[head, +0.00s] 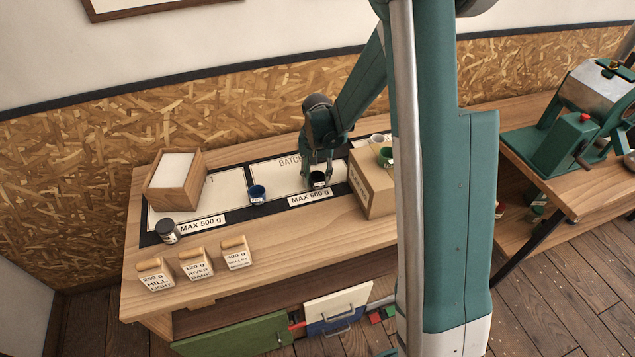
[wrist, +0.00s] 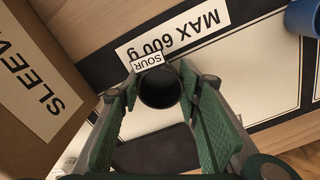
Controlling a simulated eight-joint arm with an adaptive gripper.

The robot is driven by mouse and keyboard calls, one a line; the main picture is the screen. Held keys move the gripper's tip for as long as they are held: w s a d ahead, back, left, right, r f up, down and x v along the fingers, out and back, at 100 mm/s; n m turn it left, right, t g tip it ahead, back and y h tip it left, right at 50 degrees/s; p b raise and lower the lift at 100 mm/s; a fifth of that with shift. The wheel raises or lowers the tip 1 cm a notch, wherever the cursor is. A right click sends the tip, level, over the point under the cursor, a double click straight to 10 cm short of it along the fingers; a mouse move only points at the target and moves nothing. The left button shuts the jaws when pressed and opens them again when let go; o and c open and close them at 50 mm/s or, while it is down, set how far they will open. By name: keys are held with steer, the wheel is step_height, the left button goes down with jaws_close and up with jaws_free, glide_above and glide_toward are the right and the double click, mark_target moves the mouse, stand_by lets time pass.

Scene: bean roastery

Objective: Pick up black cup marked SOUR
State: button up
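The black cup marked SOUR (wrist: 160,89) stands upright on the white batch panel, with its white label facing the MAX 600 g sign. In the head view the black cup (head: 318,180) is at the front edge of that panel, partly covered by my gripper. My gripper (head: 317,168) points down over the cup. In the wrist view my gripper's green fingers (wrist: 157,100) are spread, one on each side of the cup. Small gaps seem to show between the pads and the cup, though contact is hard to judge.
A cardboard box marked SLEEVE (head: 375,188) stands close to the right of the cup. A blue cup (head: 257,194) stands to the left. A green cup (head: 386,156) sits on the box. A dark jar (head: 167,231) and labelled bean bags (head: 196,265) are at the left front.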

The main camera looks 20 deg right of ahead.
steer(key=shift+r, duration=0.15)
step_height(320, 180, up, 10)
steer(key=shift+p, duration=0.35)
stand_by(0.6)
steer(key=shift+w, duration=0.15)
stand_by(0.5)
